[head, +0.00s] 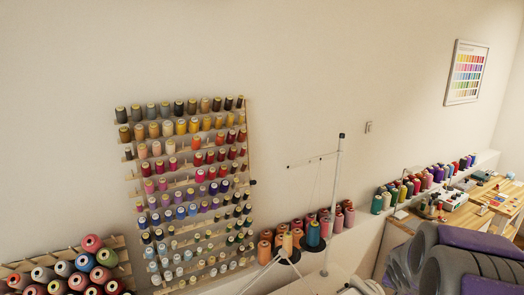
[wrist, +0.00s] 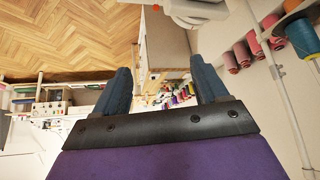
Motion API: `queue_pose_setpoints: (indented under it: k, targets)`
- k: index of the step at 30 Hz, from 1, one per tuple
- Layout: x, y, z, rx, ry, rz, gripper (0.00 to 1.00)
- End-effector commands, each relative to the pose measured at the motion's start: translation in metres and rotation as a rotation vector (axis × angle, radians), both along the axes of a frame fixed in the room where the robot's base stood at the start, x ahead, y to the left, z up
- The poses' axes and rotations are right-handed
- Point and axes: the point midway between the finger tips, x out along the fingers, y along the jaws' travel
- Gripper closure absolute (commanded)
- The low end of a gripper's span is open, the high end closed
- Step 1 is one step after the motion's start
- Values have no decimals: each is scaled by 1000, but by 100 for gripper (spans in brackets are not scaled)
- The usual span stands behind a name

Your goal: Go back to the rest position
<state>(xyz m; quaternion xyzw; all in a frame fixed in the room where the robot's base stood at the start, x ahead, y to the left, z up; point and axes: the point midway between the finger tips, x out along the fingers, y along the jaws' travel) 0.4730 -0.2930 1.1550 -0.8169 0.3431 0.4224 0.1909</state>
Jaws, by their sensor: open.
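In the wrist view my gripper (wrist: 160,88) shows two dark blue-grey fingers on a black bar, with my purple link behind them. The fingers stand wide apart and nothing is between them; the room beyond shows through the gap. In the head view part of my own arm, grey and purple, fills the bottom right corner. My fingertips cannot be made out in the head view.
A wall rack (head: 190,190) with rows of thread spools hangs ahead. Cones stand on a ledge (head: 375,215) along the wall, near a white thread stand (head: 333,205). A wooden table (head: 495,200) stands at right. Wood floor (wrist: 60,35) shows in the wrist view.

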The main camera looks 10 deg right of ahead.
Motion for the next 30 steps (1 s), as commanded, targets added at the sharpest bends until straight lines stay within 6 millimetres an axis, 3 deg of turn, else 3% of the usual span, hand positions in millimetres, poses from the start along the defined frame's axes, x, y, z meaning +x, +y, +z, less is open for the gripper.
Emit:
queue_pose_setpoints:
  k: [3,11,21,27,30]
  targets:
    - [-26,40,14,-6,96,56,27]
    - [-103,129,25,40,327,223,27]
    - [-227,242,29,185,600,550,27]
    - [-284,281,30,264,704,719,27]
    - [-297,290,30,283,725,761,27]
